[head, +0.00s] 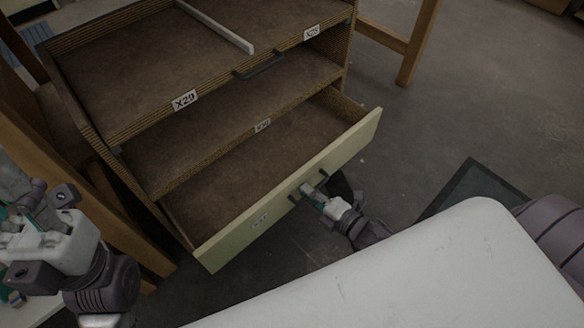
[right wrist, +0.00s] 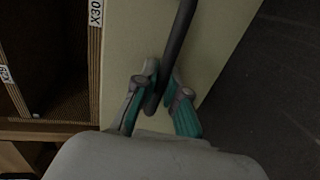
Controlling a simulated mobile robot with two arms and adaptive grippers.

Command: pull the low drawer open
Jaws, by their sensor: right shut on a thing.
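The low drawer (head: 230,250) has a pale yellow-green front and stands pulled out of the wooden cabinet, with its brown inside showing. Its dark bar handle (head: 323,173) is on the front face. My right gripper (head: 310,189) is shut on the handle. In the right wrist view, the dark handle (right wrist: 181,35) runs between the two green-padded fingers of my right gripper (right wrist: 157,95), against the pale drawer front (right wrist: 125,55). My left gripper (head: 35,225) is at the left edge, away from the drawer; its fingertips are not clear.
The cabinet's upper levels (head: 130,85) sit above the drawer, with labels and another dark handle (head: 260,66). Wooden frame legs (head: 412,45) stand beside the cabinet. A white surface (head: 430,275) fills the lower right. Grey floor (head: 480,90) is open at the right.

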